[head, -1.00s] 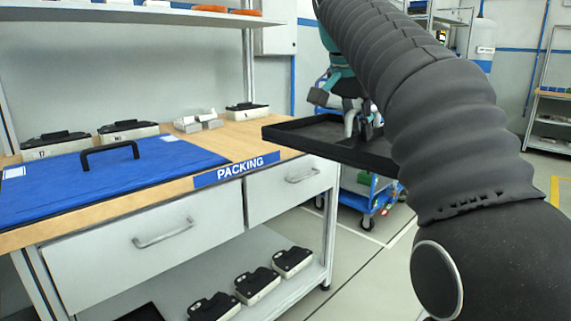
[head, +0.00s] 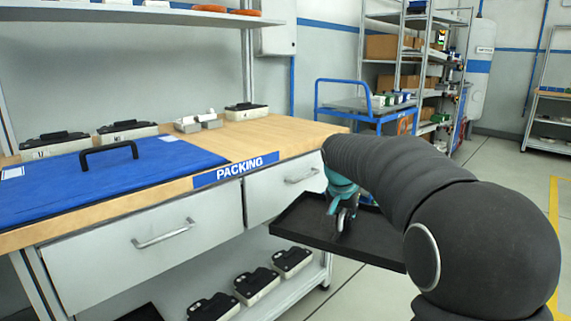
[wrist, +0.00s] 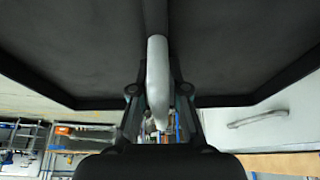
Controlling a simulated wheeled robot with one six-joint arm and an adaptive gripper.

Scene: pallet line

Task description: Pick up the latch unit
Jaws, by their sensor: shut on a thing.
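My gripper (head: 343,214) is low in front of the bench's right end in the head view. It is shut on the grey handle (wrist: 158,62) of a black tray (head: 300,232), and the handle runs between the fingers in the wrist view. The tray hangs level, and its visible part looks empty. Black-and-white units stand on the packing bench: two at the back left (head: 128,130) and one farther right (head: 246,112). Small grey parts (head: 198,122) lie between them. I cannot tell which of these is the latch unit.
The packing bench (head: 280,135) carries a blue lid with a black handle (head: 110,150). More black-and-white units (head: 257,285) sit on its lower shelf. A blue cart (head: 365,108) and shelving (head: 425,70) stand behind. Open floor (head: 500,165) lies to the right.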

